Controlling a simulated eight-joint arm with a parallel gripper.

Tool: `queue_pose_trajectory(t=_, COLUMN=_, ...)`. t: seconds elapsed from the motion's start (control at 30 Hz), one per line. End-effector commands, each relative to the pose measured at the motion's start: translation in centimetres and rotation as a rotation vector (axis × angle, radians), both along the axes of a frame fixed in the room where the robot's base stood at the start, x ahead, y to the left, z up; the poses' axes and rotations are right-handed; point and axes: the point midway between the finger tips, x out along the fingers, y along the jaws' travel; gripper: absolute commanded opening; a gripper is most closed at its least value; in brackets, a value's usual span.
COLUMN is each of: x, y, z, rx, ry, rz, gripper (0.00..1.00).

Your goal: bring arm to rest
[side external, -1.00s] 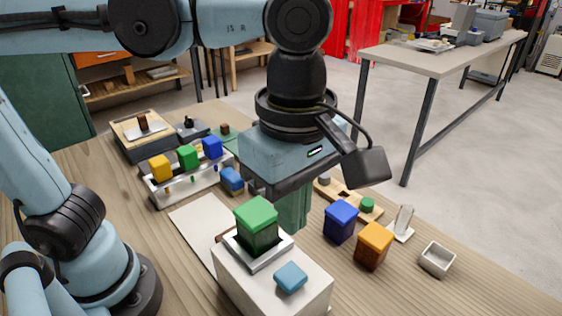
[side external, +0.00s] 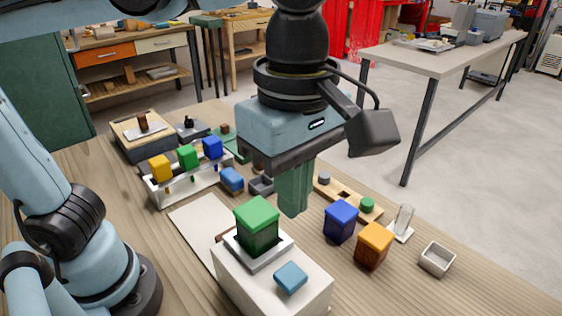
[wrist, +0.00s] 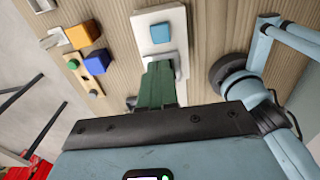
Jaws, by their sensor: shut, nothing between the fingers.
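My gripper (side external: 293,208) has its green fingers together and empty, pointing down above the table. It is to the right of and behind a green-topped block (side external: 257,225), apart from it in the side view. That block stands upright on a plate on a white box (side external: 235,285). A light-blue block (side external: 290,278) lies on the same box. In the wrist view, the shut fingers (wrist: 158,68) point toward the white box, where the light-blue block also shows (wrist: 160,32). They hide part of the area behind them, and the green-topped block cannot be made out there.
A dark-blue block (side external: 341,221) and an orange block (side external: 374,245) stand right of the gripper. A small open box (side external: 437,259) is near the right edge. A rack (side external: 187,184) with yellow, green and blue tops stands at left.

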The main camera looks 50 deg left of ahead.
Motion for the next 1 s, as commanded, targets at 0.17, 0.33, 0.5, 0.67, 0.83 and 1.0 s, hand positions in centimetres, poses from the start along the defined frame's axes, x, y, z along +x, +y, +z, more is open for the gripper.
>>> queue_pose_trajectory(t=0.17, x=1.1, y=1.3, z=-0.9, rx=-0.026, ry=-0.033, rz=-0.097, gripper=0.00)
queue_pose_trajectory(t=0.33, x=3.3, y=4.4, z=-2.8, rx=-0.058, ry=-0.128, rz=-0.332, gripper=0.00)
queue_pose_trajectory(t=0.5, x=5.2, y=7.9, z=-4.8, rx=-0.040, ry=-0.246, rz=-0.596, gripper=0.00)
queue_pose_trajectory(t=0.67, x=6.5, y=11.4, z=-6.6, rx=0.031, ry=-0.355, rz=-0.841, gripper=0.00)
queue_pose_trajectory(t=0.83, x=7.3, y=15.2, z=-8.6, rx=0.164, ry=-0.447, rz=-1.096, gripper=0.00)
queue_pose_trajectory(t=1.0, x=7.5, y=18.6, z=-10.2, rx=0.328, ry=-0.489, rz=-1.322, gripper=0.00)
